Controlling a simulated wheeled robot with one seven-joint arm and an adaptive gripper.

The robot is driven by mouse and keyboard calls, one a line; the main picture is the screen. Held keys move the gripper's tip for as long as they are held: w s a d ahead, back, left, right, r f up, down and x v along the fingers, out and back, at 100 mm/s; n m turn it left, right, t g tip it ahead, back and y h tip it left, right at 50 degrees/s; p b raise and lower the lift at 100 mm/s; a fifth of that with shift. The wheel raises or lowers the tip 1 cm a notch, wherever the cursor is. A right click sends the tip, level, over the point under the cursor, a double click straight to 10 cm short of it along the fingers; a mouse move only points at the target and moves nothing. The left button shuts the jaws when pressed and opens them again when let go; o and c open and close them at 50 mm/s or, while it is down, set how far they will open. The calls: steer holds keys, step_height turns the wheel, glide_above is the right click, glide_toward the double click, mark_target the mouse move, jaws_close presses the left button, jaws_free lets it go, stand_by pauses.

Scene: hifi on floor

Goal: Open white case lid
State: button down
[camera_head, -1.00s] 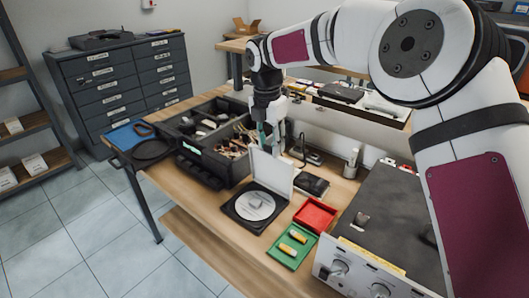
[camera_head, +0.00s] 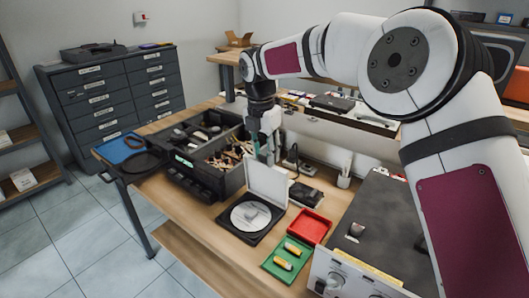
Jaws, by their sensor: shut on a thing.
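The white case stands open on the workbench, with its white lid (camera_head: 267,185) raised steeply at the back. Its dark base (camera_head: 234,228) lies flat and holds a white disc (camera_head: 250,215) with a small pale object on it. The fingers look close together near that edge, shut on the lid, though the contact is small and partly hidden.
A black divided organizer (camera_head: 185,172) stands left of the case. A red tray (camera_head: 309,227) and a green tray (camera_head: 287,259) with yellow items lie at right. A grey-topped device (camera_head: 375,225) fills the right side.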

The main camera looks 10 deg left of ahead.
steer(key=shift+d+f, duration=0.15)
steer(key=shift+f, duration=0.05)
stand_by(0.5)
steer(key=c, duration=1)
jaws_free()
steer(key=shift+w, duration=0.1)
steer(key=shift+c, duration=0.2)
steer(key=shift+r, duration=0.1)
step_height(320, 180, up, 12)
steer(key=s, duration=0.1)
steer(key=shift+a, duration=0.3)
